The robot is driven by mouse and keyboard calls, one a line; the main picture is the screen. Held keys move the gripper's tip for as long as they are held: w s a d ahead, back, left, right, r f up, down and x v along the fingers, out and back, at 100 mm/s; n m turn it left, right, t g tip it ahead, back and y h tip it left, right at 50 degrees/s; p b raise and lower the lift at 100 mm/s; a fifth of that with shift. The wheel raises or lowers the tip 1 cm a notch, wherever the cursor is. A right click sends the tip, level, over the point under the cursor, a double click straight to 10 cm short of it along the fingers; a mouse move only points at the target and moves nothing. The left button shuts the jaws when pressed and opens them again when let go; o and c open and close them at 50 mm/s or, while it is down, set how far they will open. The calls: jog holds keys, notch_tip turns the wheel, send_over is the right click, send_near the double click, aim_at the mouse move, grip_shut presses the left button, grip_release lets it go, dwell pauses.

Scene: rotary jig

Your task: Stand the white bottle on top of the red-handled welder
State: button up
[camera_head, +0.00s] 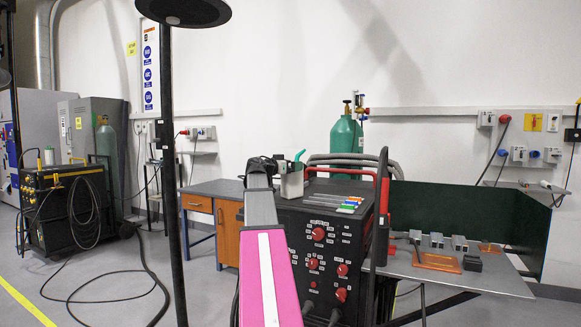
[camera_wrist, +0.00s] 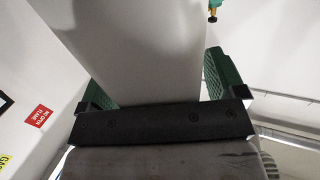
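The red-handled welder (camera_head: 318,250) is a black box with red knobs in the middle of the head view. Its red handle (camera_head: 384,190) rises at the right side. The white bottle (camera_head: 291,184), greyish here with a teal spout, is upright over the welder's left top edge. I cannot tell whether its base touches the top. My gripper (camera_head: 279,166) is at the bottle's upper left, partly hidden by my arm. In the wrist view the bottle's pale body (camera_wrist: 150,50) fills the space between the green fingers of my gripper (camera_wrist: 155,84), which look closed on it.
Several tools with coloured ends (camera_head: 350,204) lie on the welder's top, right of the bottle. Grey hoses and a green gas cylinder (camera_head: 346,137) are behind. A metal table (camera_head: 490,280) with small parts and a dark green screen is at right. A wooden-door bench (camera_head: 226,230) is at left.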

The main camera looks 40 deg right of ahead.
jog(key=shift+r, duration=0.1)
jog(key=shift+a, duration=0.25)
jog(key=s+a, duration=0.1)
jog(key=a, duration=1)
jog(key=shift+a, duration=0.25)
